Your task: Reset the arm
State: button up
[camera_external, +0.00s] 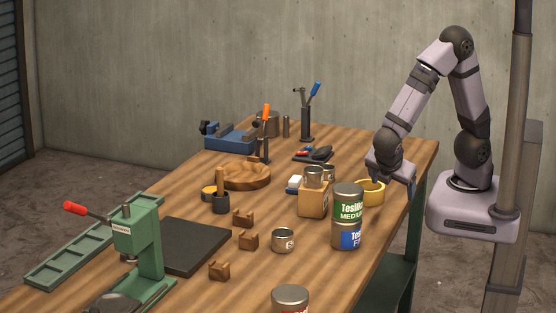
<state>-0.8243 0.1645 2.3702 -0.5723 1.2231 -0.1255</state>
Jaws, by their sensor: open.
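My gripper (392,178) hangs at the right end of the arm's reach, low over the right edge of the wooden table (340,265). It is open. A yellow bowl (369,193) sits on the table just below and left of my gripper, with its right side close to the fingers. I cannot tell whether the fingers touch the bowl or straddle its rim. My arm bends up from its base at the right and comes down toward the bowl.
Stacked cans (347,218) stand in front of the bowl, and a wooden box with metal cups (313,200) stands left of it. A green press (140,245), a blue vise (230,137), a wooden dish (246,178) and a dark mat (188,247) occupy the left.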

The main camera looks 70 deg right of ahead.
jog(key=f+m+g+y, duration=0.1)
jog(key=m, duration=0.1)
jog(key=s+d+f+m+y, duration=0.1)
jog(key=m+y, duration=0.1)
jog(key=d+f+m+g+y, duration=0.1)
jog(key=m, duration=0.2)
jog(key=shift+s+f+g+b, duration=0.3)
jog(key=shift+s+f+b, duration=0.05)
jog(key=shift+s, duration=0.05)
jog(key=m+y, duration=0.2)
jog(key=f+m, duration=0.1)
jog(key=shift+w+d+m+y, duration=0.25)
jog(key=shift+w+m+y, duration=0.1)
jog(key=shift+m+y, duration=0.05)
jog(key=m, duration=0.1)
jog(key=w+m+t+y, duration=0.1)
jog(key=shift+w+d+f+m+b, duration=0.1)
jog(key=shift+d+m+b, duration=0.2)
jog(key=shift+d+m, duration=0.1)
jog(key=shift+w+d+m+t+y, duration=0.3)
jog(key=shift+w+m+t+y, duration=0.15)
jog(key=shift+m, duration=0.35)
